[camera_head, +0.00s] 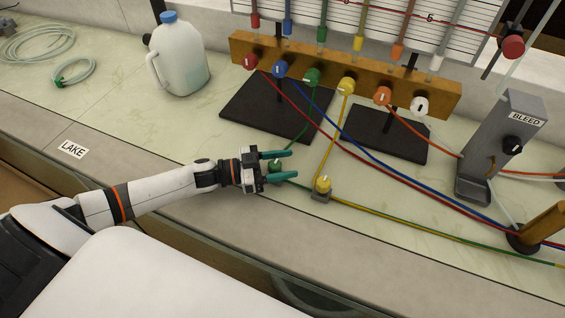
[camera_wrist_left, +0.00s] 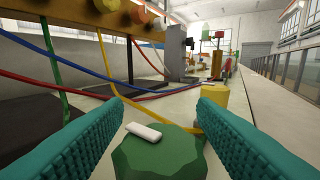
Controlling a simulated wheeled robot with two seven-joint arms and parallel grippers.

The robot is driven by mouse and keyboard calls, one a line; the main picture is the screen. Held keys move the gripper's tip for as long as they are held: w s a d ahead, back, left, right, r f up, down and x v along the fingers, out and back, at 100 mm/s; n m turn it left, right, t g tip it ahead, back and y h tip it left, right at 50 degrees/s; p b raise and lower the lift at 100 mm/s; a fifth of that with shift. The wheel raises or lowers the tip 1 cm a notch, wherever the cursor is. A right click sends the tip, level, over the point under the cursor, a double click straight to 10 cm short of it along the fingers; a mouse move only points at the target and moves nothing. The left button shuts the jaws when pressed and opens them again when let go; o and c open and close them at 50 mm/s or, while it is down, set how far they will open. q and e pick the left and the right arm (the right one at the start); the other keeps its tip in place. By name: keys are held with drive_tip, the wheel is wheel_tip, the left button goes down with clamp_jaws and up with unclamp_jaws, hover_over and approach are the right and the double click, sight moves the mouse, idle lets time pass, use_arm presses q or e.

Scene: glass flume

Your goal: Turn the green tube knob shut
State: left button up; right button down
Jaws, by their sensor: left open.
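A green knob (camera_head: 275,164) sits low on the bench where the green tube (camera_head: 303,130) comes down. In the left wrist view this green knob (camera_wrist_left: 160,155) is large at the bottom centre, with a white pointer bar on top, lying mostly crosswise. My left gripper (camera_head: 294,165) is open, its teal fingers on either side of the knob. In the wrist view a gap shows between knob and fingers, though contact lower down cannot be told. Another green knob (camera_head: 312,77) is on the wooden manifold. My right gripper is not in view.
A yellow knob (camera_head: 323,184) stands on the bench just right of my left gripper. Red, blue and yellow tubes cross nearby. The wooden manifold (camera_head: 440,97), a grey BLEED stand (camera_head: 487,165) and a white jug (camera_head: 180,62) stand behind. The bench left of my gripper is mostly clear.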

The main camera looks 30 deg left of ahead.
use_arm(q)
drive_tip(key=c, duration=1)
drive_tip(key=shift+o, duration=0.2)
drive_tip(key=shift+r+n+t+y+p, duration=0.15)
drive_tip(key=shift+n+t+y+p, duration=0.4)
drive_tip(key=shift+p, duration=0.25)
drive_tip(key=n+t+y+p, duration=0.2)
drive_tip(key=y+p, duration=0.1)
drive_tip(key=n+t+y+p, duration=0.1)
drive_tip(key=n+t+y, duration=0.1)
drive_tip(key=shift+w+a, duration=0.2)
drive_tip(key=shift+a, duration=0.1)
drive_tip(key=n+y, duration=0.1)
drive_tip(key=n+t+y+p, duration=0.1)
drive_tip(key=y, duration=0.1)
drive_tip(key=n+t+y+p, duration=0.1)
drive_tip(key=y, duration=0.1)
drive_tip(key=shift+w+a+n, duration=0.15)
drive_tip(key=shift+a+n, duration=0.1)
drive_tip(key=shift+a+n+y, duration=0.2)
drive_tip(key=shift+n+y, duration=0.65)
drive_tip(key=shift+y, duration=0.45)
drive_tip(key=shift+a+n+y, duration=0.15)
drive_tip(key=shift+n+y, duration=0.7)
drive_tip(key=shift+y, duration=0.4)
drive_tip(key=shift+y+p, duration=0.3)
drive_tip(key=shift+y, duration=0.1)
